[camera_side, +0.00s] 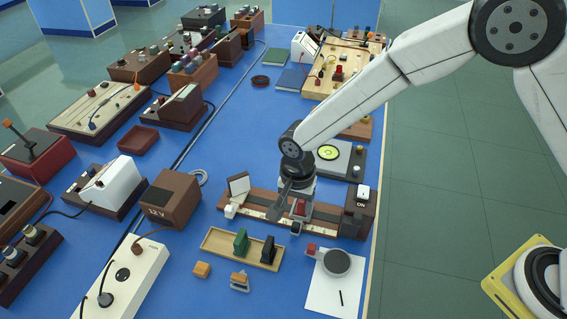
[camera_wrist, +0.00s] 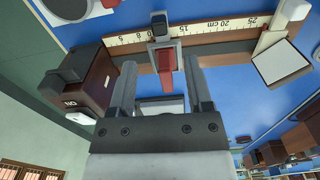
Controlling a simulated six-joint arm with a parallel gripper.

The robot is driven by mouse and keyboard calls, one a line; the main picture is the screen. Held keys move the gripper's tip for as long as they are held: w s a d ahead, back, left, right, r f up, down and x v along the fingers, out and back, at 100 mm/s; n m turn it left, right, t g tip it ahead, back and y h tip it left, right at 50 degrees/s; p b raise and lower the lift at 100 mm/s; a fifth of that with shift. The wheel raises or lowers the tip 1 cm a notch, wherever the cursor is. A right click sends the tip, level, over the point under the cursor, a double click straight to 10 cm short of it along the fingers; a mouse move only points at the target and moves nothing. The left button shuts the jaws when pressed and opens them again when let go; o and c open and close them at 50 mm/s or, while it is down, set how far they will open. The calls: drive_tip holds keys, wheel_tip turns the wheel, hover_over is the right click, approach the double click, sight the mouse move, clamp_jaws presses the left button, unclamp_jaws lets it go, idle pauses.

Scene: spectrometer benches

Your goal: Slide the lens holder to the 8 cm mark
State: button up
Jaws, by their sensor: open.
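The lens holder, a red block on a grey slider, sits on the optical bench in the side view (camera_side: 300,207); it also shows in the wrist view (camera_wrist: 165,72). The bench rail (camera_side: 252,201) carries a pale centimetre scale (camera_wrist: 205,30). My gripper (camera_side: 287,203) is open above the bench. In the wrist view its two fingers (camera_wrist: 161,68) stand on either side of the red block, with a visible gap each side.
A lamp box (camera_side: 359,210) stands at the rail's right end, and a white screen (camera_side: 238,185) near its left end. A wooden tray (camera_side: 216,243) with green and black pieces lies in front. Paper (camera_side: 327,290) with a round grey object lies front right.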

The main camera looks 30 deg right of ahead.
sight(296, 225)
drive_tip(key=shift+s, duration=0.1)
drive_tip(key=shift+f, duration=0.15)
drive_tip(key=shift+f, duration=3.75)
clamp_jaws()
